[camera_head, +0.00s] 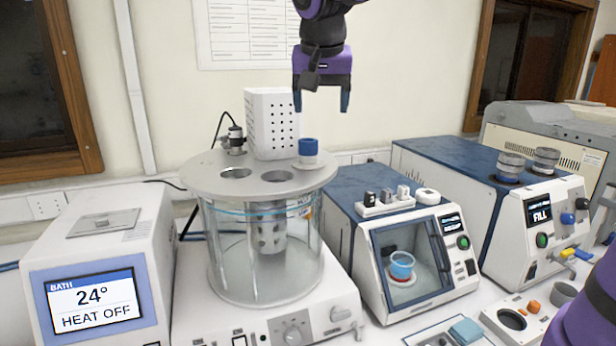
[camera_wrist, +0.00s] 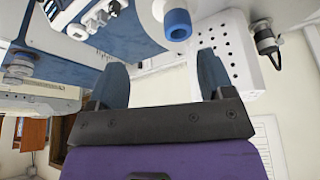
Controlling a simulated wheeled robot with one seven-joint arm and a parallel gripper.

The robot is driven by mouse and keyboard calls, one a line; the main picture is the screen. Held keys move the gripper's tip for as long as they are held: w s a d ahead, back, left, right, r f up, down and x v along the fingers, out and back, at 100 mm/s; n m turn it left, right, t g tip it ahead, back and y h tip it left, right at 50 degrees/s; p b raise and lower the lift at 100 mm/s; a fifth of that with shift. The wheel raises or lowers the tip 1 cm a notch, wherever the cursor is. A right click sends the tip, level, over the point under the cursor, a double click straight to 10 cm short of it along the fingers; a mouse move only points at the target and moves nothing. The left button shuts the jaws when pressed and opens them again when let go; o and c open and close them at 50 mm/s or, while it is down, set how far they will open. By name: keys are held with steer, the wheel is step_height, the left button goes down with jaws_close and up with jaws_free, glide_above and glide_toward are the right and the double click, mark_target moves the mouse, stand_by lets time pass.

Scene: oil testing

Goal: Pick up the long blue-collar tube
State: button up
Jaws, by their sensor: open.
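The blue-collar tube shows as a blue collar (camera_head: 308,147) standing up from a hole in the round grey lid (camera_head: 200,178) of the glass bath. The rest of the tube is hard to make out below the lid. In the wrist view the blue collar (camera_wrist: 177,24) shows end-on, beyond the fingertips. My gripper (camera_head: 322,100) is open and empty, above and slightly right of the collar, with its fingers pointing down. In the wrist view its two dark fingers (camera_wrist: 162,80) stand apart with nothing between them.
A white perforated box (camera_head: 272,124) stands on the lid behind the collar, beside a small black-and-silver fitting (camera_head: 235,140). Two open holes show in the lid. Right of the bath is a blue-topped tester (camera_head: 350,190) with a small rack (camera_head: 385,206) on top. A bath controller (camera_head: 95,270) stands left.

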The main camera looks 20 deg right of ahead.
mark_target(308, 140)
steer(key=shift+m, duration=0.3)
steer(key=w+f, duration=0.2)
steer(key=w, duration=0.1)
steer(key=w+a+f, duration=0.1)
steer(key=w+f, duration=0.1)
steer(key=shift+w+a+f, duration=0.15)
steer(key=shift+w+f, duration=0.25)
steer(key=shift+s+d+x, duration=0.1)
steer(key=shift+d+x, duration=0.05)
steer(key=shift+x, duration=0.75)
steer(key=shift+s+d+x, duration=0.1)
steer(key=shift+x, duration=0.8)
steer(key=shift+s+d+x, duration=0.1)
steer(key=shift+d+x, duration=0.05)
steer(key=shift+x, duration=0.75)
steer(key=c, duration=1.2)
steer(key=shift+c, duration=0.2)
